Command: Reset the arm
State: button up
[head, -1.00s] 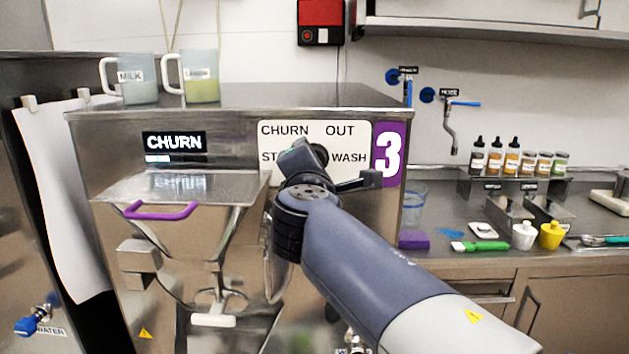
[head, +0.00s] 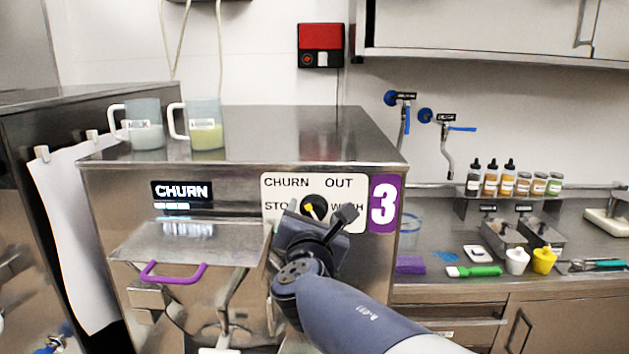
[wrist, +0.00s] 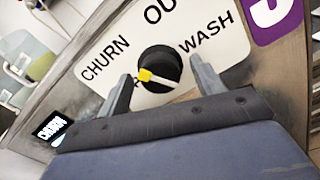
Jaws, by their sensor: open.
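My gripper (head: 318,212) is open in front of the control panel (head: 349,190) of the churn machine. In the wrist view my gripper (wrist: 160,73) has one finger on each side of the black knob (wrist: 160,70), with nothing held. Whether the fingers touch the knob or panel is unclear. The knob has a yellow-ended pointer directed to the left in the wrist view. It also shows in the head view (head: 315,207). The labels CHURN, OUT and WASH are readable; the STOP label is partly hidden. My arm reaches up from the lower right.
Two cups, the milk cup (head: 145,128) and a yellow-filled cup (head: 206,127), stand on the machine top. A purple handle (head: 173,278) sticks out at the front left. The counter (head: 440,252) at right holds bottles, bins and tools.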

jog(key=shift+r+n+p, duration=0.15)
jog(key=shift+n+p, duration=0.85)
jog(key=shift+p, duration=0.45)
jog(key=shift+r+n+p, duration=0.1)
jog(key=shift+n+p, duration=0.9)
jog(key=shift+p, duration=0.45)
jog(key=shift+s+a+f, duration=0.1)
jog(key=shift+s+f, duration=0.15)
jog(key=shift+s, duration=0.05)
jog(key=s+b, duration=0.1)
jog(key=s, duration=0.5)
jog(key=shift+s, duration=0.3)
